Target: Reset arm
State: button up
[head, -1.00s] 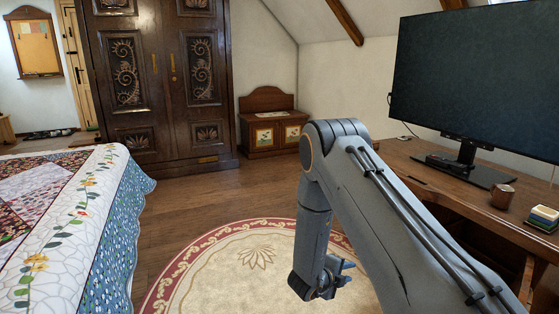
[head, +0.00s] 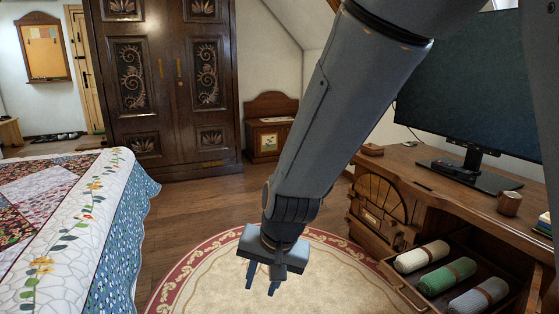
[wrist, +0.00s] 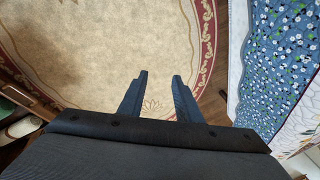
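My gripper (head: 261,288) hangs at the end of my arm, pointing down over the round rug (head: 205,290) in the head view. In the wrist view, its two fingers (wrist: 158,98) stand apart with only the rug's beige surface (wrist: 95,45) visible between them. It is open and holds nothing. My arm reaches from the top of the head view down to the middle and hides part of the wall and desk.
An open drawer with rolled cloths (head: 448,277) juts from the desk (head: 440,180) at right. A monitor (head: 470,90) and mug (head: 508,203) stand on the desk. A quilted bed (head: 75,220) is at left, a dark wardrobe (head: 165,90) behind. Floor between is clear.

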jog(key=s+d+r+n+g+h, duration=0.1)
jog(key=s+d+r+n, duration=0.2)
jog(key=s, duration=0.4)
jog(key=s+d+r+n+g+h, duration=0.1)
jog(key=s+d+n+g, duration=0.2)
jog(key=s, duration=0.5)
jog(key=d+r+m+p, duration=0.2)
jog(key=d+r+p, duration=0.6)
jog(key=r+p, duration=0.2)
jog(key=d+r+m+t+p, duration=0.1)
jog(key=d+r+m+p, duration=0.1)
jog(key=d+r+p, duration=0.7)
notch_tip(320, 180, up, 2)
jog(key=p, duration=0.6)
jog(key=shift+s+r+h, duration=0.25)
jog(key=shift+s+h, duration=0.05)
jog(key=shift+s+r, duration=0.15)
jog(key=shift+s, duration=0.1)
